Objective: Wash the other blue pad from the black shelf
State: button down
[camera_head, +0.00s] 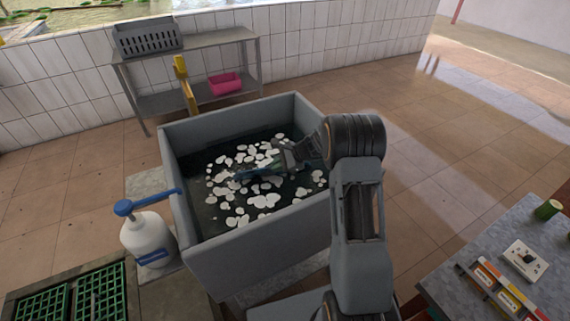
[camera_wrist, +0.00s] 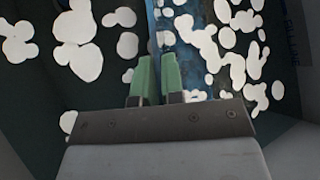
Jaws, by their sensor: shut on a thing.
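My gripper (camera_head: 268,168) reaches into a grey basin (camera_head: 250,250) of dark water with white foam patches. In the wrist view its two green fingers (camera_wrist: 157,66) are close together, shut on the blue pad. The blue pad (camera_head: 243,173) lies low among the foam, at or in the water. In the wrist view the pad (camera_wrist: 151,25) shows as a blue strip running up from between the fingers. A mottled blue area lies to its right, partly covered by foam. I cannot make out the black shelf in these views.
A white bottle with a blue pump (camera_head: 148,238) stands left of the basin. A grey rack (camera_head: 205,39) behind holds a grey basket (camera_head: 148,38) and a pink basket (camera_head: 226,84). A grey table (camera_head: 475,250) is at the right.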

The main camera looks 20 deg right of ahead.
jog(key=shift+s+a, duration=0.1)
jog(key=shift+a, duration=0.25)
jog(key=shift+w+d, duration=0.2)
jog(key=shift+d, duration=0.95)
jog(key=shift+w+d, duration=0.25)
jog(key=shift+d, duration=0.85)
jog(key=shift+w+d, duration=0.2)
jog(key=shift+d, duration=0.95)
jog(key=shift+s+a+b, duration=0.1)
jog(key=shift+s+a, duration=0.1)
jog(key=shift+a, duration=0.95)
jog(key=shift+s+a+b, duration=0.15)
jog(key=shift+s+a, duration=0.1)
jog(key=shift+a, duration=0.85)
jog(key=shift+s+a+b, duration=0.1)
jog(key=shift+s+a, duration=0.1)
jog(key=shift+a, duration=0.95)
jog(key=shift+w+d, duration=0.25)
jog(key=shift+d, duration=0.9)
jog(key=shift+w+d, duration=0.2)
jog(key=shift+d, duration=0.95)
jog(key=shift+w+d, duration=0.25)
jog(key=shift+d, duration=0.9)
notch_tip(320, 180, up, 34)
jog(key=p, duration=2.3)
jog(key=shift+f+p, duration=0.25)
jog(key=shift+p, duration=0.1)
